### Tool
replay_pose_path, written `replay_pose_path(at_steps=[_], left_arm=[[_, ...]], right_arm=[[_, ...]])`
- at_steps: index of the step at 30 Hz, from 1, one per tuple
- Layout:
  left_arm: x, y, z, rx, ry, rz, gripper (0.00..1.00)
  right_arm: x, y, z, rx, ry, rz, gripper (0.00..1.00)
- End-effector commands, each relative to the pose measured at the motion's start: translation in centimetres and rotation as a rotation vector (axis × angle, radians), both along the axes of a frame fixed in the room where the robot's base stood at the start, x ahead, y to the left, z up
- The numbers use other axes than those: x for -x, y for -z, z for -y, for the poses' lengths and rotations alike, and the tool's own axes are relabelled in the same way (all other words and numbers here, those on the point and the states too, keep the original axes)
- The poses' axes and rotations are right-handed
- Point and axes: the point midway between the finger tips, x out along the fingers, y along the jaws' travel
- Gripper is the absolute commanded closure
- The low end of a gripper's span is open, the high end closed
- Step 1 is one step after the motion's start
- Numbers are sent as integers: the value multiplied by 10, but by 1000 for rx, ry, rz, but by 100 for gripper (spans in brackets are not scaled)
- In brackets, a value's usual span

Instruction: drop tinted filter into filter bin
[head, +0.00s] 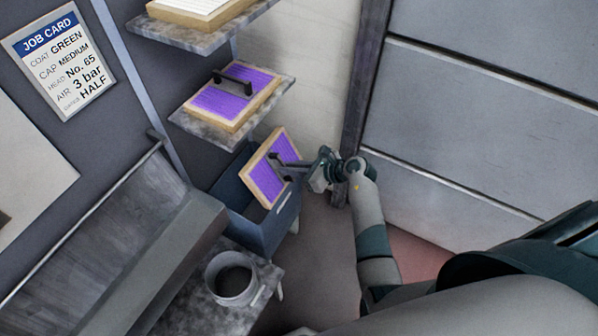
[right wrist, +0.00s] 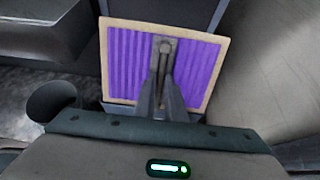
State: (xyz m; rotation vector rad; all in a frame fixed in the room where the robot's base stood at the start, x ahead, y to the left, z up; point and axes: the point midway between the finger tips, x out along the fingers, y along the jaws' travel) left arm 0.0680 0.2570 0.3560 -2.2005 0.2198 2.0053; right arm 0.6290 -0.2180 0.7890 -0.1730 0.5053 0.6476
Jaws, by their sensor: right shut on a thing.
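A tinted filter (head: 267,181) with a purple pleated face and a pale wooden frame is held tilted over the dark blue-grey filter bin (head: 274,229). My right gripper (head: 281,169) is shut on the handle of this filter. The right wrist view also shows the filter (right wrist: 130,65), with the fingers (right wrist: 163,95) closed at its handle. The filter's lower edge looks at or just above the bin's opening; I cannot tell whether it touches the rim. The inside of the bin is mostly hidden. My left gripper is not in view.
A second purple filter (head: 222,104) with a dark handle lies on the shelf above the bin. A pale filter (head: 190,8) lies on the top shelf. A grey round pot (head: 231,285) stands in front of the bin. A job card (head: 60,58) hangs at left.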

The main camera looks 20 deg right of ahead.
Motion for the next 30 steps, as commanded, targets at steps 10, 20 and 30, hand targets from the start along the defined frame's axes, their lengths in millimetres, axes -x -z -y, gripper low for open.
replay_pose_path(at_steps=[10, 20, 30], left_arm=[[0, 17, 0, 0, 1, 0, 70], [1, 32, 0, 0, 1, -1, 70], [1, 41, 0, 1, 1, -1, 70]], right_arm=[[-27, 10, -21, 0, -2, 2, 100], [-52, 18, -40, 0, -1, 1, 100], [-69, 22, -54, 0, -1, 0, 100]])
